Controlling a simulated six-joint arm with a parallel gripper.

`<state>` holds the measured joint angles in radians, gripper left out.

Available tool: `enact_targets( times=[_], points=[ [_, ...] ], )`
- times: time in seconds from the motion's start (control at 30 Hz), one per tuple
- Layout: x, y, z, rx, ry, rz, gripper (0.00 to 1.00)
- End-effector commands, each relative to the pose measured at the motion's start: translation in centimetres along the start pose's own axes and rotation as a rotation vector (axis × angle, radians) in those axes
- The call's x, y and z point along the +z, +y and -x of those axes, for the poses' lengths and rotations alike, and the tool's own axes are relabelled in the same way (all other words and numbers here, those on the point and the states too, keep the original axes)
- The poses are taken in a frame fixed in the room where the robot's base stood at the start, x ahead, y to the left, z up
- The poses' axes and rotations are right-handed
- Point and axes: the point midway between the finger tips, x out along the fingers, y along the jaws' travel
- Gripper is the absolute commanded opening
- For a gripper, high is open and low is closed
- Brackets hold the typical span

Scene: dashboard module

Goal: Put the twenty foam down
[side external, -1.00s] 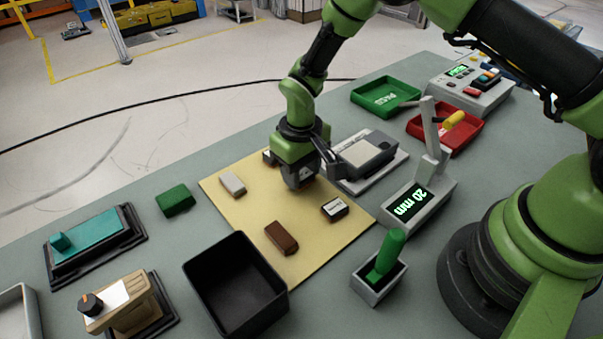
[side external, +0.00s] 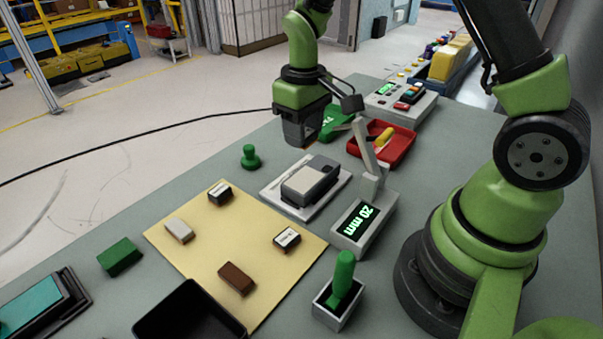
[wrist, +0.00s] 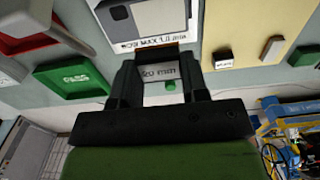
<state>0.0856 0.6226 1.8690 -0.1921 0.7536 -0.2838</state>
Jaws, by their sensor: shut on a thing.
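My gripper (side external: 302,145) is raised above the bench, past the far end of the grey measuring device and close to the green tray (side external: 338,122). In the wrist view my gripper (wrist: 160,85) is shut on a small block, the twenty foam (wrist: 158,73), whose pale face carries upside-down lettering that seems to read 20 mm. In the side view the block is mostly hidden by the fingers. The green tray also shows in the wrist view (wrist: 73,82), left of the fingers. A gauge (side external: 363,222) displays "20 mm".
The red tray (side external: 395,148) holds a yellow piece. The grey device (side external: 312,182) on its white plate stands below my gripper. A green knobbed stamp (side external: 250,157) stands left. The yellow mat (side external: 200,262) holds several small blocks. A control box (side external: 402,103) stands behind.

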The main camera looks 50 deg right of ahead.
Motion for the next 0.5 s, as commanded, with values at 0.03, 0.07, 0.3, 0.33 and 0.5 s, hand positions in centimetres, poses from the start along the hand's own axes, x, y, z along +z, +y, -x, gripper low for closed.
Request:
enact_targets(
  times=[0.03, 0.07, 0.3, 0.33, 0.5],
  points=[
    [0.2, 0.1, -1.2, -0.001, -0.009, -0.001, 0.19],
    [0.2, 0.1, -1.8, -0.001, -0.009, -0.001, 0.19],
    [0.1, 0.0, -4.7, -0.001, -0.005, -0.001, 0.19],
    [0.1, 0.0, -5.1, -0.001, -0.004, 0.0, 0.19],
    [0.1, 0.0, -7.8, -0.001, -0.005, -0.001, 0.19]
  ],
)
